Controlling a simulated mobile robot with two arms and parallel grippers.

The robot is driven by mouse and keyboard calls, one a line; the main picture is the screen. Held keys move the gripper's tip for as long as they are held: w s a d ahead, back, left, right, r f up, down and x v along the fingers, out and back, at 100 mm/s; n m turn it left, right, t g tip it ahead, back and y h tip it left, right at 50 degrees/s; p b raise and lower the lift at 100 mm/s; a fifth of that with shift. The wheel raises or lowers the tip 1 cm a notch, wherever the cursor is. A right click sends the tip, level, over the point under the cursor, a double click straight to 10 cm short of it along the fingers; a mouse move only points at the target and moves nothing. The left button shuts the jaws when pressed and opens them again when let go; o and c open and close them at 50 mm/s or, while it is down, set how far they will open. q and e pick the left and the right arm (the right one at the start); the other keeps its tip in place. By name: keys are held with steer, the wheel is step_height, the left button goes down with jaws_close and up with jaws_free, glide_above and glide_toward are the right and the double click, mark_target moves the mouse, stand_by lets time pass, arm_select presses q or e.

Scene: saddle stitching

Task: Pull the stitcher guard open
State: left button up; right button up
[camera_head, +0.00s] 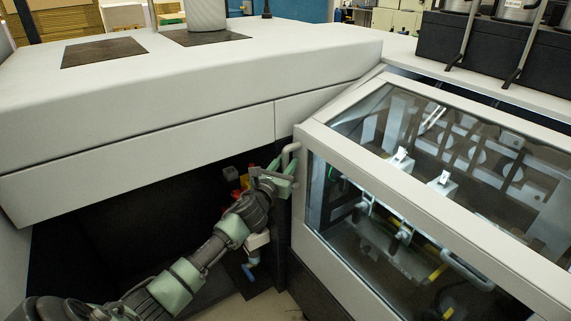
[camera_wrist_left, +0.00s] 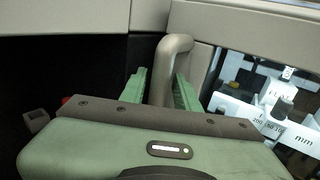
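The stitcher guard is a pale-framed cover with clear panels (camera_head: 345,148) at the right of the head view; it looks closed over the machinery. Its bent grey handle (camera_head: 287,153) is at the guard's left corner and shows upright in the left wrist view (camera_wrist_left: 166,70). My left gripper (camera_head: 279,173) is at this handle. In the left wrist view, its green fingers (camera_wrist_left: 160,90) stand on either side of the handle's upright part, very close to it. I cannot tell whether they press on it. My right gripper is not in view.
A long pale machine housing (camera_head: 140,110) overhangs a dark recess left of the guard, above my left arm. A second bar handle (camera_head: 467,270) is on the guard's front. Black units (camera_head: 490,50) stand behind the guard. A small floor patch (camera_head: 270,305) shows below.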

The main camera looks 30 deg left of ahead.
arm_select(q)
jaws_close()
stand_by(1.2)
